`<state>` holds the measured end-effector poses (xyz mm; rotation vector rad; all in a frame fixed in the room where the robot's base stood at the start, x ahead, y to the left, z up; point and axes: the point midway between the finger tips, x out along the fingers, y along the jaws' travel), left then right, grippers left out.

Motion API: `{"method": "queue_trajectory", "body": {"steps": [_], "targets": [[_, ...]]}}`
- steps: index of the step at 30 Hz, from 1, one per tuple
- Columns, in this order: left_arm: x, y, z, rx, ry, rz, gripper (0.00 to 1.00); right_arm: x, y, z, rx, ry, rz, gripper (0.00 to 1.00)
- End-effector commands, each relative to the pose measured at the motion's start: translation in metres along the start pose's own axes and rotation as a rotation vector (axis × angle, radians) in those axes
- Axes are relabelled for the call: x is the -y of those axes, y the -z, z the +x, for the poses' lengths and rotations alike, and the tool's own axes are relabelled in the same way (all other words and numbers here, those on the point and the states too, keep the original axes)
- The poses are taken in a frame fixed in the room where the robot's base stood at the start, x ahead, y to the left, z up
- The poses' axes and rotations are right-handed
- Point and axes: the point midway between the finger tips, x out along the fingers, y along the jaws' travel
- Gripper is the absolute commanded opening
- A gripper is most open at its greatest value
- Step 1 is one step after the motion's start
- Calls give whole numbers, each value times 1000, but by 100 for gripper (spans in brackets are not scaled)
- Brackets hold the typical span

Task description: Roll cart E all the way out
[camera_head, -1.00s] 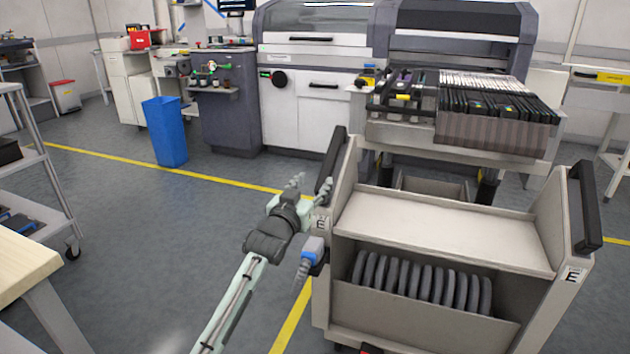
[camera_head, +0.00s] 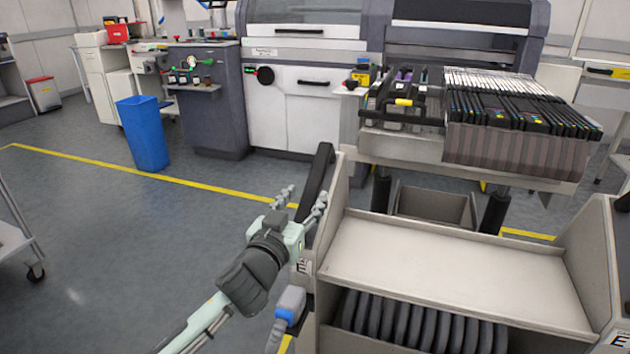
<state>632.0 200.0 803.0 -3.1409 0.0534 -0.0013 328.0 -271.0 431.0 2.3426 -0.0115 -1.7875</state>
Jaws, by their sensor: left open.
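Cart E (camera_head: 450,258) is a beige trolley with an E label on each side post and a row of dark reels in its lower bin. It stands in front of the feeder machine. Its left black handle (camera_head: 316,180) slants up from the left post. The right handle is cut by the picture's right edge. My left gripper (camera_head: 302,202) is open, with its fingers on either side of the left handle's lower part. I cannot tell whether they touch it. My right gripper is not in view.
A grey and blue connector on a cable (camera_head: 289,304) hangs at the cart's left side. A feeder rack (camera_head: 515,150) is behind the cart. A blue bin (camera_head: 143,135) stands at the left. The floor (camera_head: 120,235) left of the cart is clear, with a yellow line across it.

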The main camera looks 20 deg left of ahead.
Motion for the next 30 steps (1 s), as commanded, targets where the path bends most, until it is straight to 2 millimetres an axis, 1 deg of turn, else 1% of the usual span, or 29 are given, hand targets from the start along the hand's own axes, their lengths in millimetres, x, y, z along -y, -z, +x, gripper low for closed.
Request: {"method": "queue_trajectory", "body": {"steps": [1, 3, 6, 9, 14, 21, 23, 30], "targets": [[0, 3, 10, -3, 1, 2, 48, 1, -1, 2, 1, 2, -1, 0], [0, 2, 22, -2, 1, 2, 48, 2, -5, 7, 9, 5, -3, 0], [0, 2, 37, -1, 1, 1, 48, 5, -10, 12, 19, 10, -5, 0], [0, 1, 49, -1, 0, 1, 48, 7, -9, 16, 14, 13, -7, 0], [0, 0, 58, 0, -1, 0, 48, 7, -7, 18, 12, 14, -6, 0], [0, 0, 59, 0, -1, -1, 48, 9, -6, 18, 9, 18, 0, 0], [0, 0, 59, 0, -1, -1, 42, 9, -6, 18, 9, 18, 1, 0], [0, 0, 59, 0, 0, 0, 12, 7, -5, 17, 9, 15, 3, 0]]}}
